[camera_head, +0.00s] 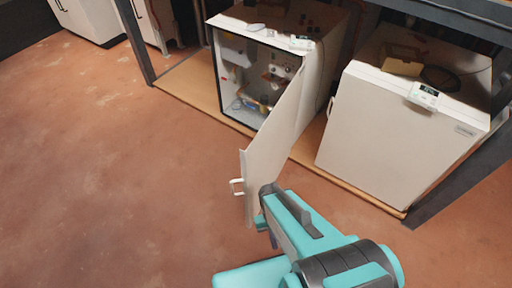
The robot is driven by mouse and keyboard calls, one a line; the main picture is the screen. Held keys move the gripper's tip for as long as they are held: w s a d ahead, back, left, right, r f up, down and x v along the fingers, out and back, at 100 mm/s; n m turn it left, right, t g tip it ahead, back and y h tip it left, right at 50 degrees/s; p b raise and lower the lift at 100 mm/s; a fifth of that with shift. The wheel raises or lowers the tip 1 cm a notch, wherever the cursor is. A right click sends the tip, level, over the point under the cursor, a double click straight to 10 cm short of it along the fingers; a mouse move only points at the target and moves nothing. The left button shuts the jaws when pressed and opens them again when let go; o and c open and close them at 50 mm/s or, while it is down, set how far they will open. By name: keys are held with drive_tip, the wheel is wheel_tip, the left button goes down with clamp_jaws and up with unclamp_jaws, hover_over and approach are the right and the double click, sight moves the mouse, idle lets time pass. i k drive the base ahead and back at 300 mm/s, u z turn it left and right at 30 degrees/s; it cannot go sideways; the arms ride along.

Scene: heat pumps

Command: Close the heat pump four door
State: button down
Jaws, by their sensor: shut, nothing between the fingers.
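An open heat pump (245,85) stands on the wooden shelf, its inside parts showing. Its white door (278,130) is swung wide open towards me, hinged on the right side of the opening. A white handle (236,187) sits near the door's free edge, on the left face. My gripper (262,205) is low at the right face of the door, near its free edge. It looks shut and holds nothing. I cannot tell whether it touches the door, and its fingertips are partly hidden.
A closed white heat pump (395,130) stands to the right on the same wooden shelf (190,88). A dark frame post (136,42) rises left of the open unit. More white units (90,18) stand at the top left. The reddish floor (110,190) on the left is clear.

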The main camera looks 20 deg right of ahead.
sight(263, 161)
drive_tip(key=u, duration=0.2)
drive_tip(key=k, duration=1.65)
drive_tip(key=u, duration=0.7)
drive_tip(key=i, duration=1)
drive_tip(key=z, duration=0.05)
